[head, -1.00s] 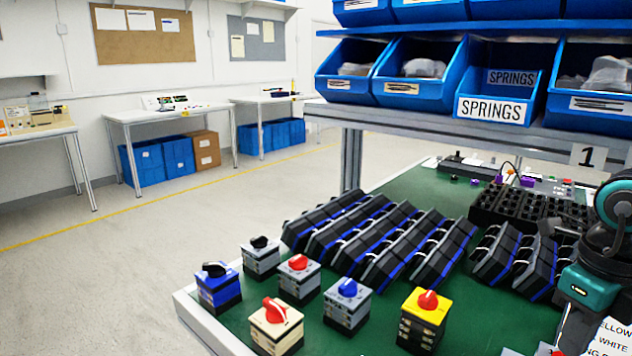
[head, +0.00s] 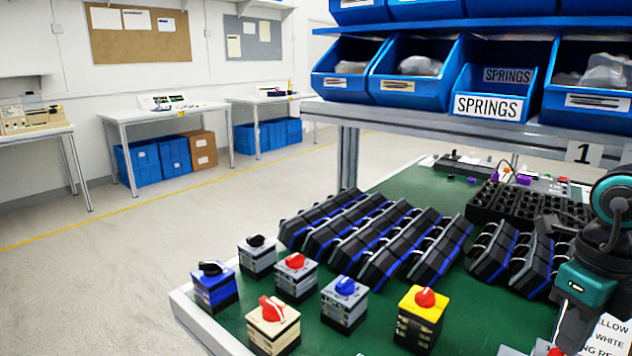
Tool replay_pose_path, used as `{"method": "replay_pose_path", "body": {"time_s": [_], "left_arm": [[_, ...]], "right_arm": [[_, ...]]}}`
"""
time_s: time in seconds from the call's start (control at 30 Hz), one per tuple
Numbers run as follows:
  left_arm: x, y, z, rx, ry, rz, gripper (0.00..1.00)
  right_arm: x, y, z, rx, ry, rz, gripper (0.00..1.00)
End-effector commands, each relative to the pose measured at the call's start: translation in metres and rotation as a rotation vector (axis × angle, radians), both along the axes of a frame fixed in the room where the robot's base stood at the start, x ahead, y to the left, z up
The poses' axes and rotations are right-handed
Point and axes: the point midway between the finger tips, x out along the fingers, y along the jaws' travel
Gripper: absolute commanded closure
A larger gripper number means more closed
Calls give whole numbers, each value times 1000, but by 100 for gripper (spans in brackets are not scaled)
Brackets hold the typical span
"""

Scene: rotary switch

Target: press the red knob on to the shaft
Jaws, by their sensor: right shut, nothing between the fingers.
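Red knobs sit on several switch boxes at the front of the green bench: a beige-box red knob (head: 271,308), a grey-box red knob (head: 295,261) and a yellow-box red knob (head: 425,297). A small red piece (head: 555,352) shows at the bottom edge, mostly cut off, below my right gripper; I cannot tell whether it is a knob or whether a shaft is near it. My right gripper (head: 568,338) points down at the lower right, shut and empty, with its fingertips hard to make out. My left gripper is out of view.
Blue-knob (head: 345,286) and black-knob (head: 256,241) boxes stand among the switches. Tilted black-and-blue racks (head: 380,238) fill the middle of the bench, with a black tray (head: 530,210) behind. A shelf of blue bins (head: 415,75) overhangs the back. A printed sheet (head: 612,335) lies at right.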

Motion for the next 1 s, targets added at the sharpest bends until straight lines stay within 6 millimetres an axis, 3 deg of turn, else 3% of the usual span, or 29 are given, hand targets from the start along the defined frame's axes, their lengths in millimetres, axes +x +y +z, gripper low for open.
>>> {"method": "replay_pose_path", "body": {"time_s": [0.43,0.8,0.87,1.0], "left_arm": [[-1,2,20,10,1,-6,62],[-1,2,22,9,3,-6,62],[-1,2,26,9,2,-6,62],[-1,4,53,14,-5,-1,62]], "right_arm": [[2,0,41,-1,-7,0,100],[2,0,45,-2,-6,1,100],[2,0,50,-2,-7,1,100],[2,0,81,-2,-7,1,100]]}}
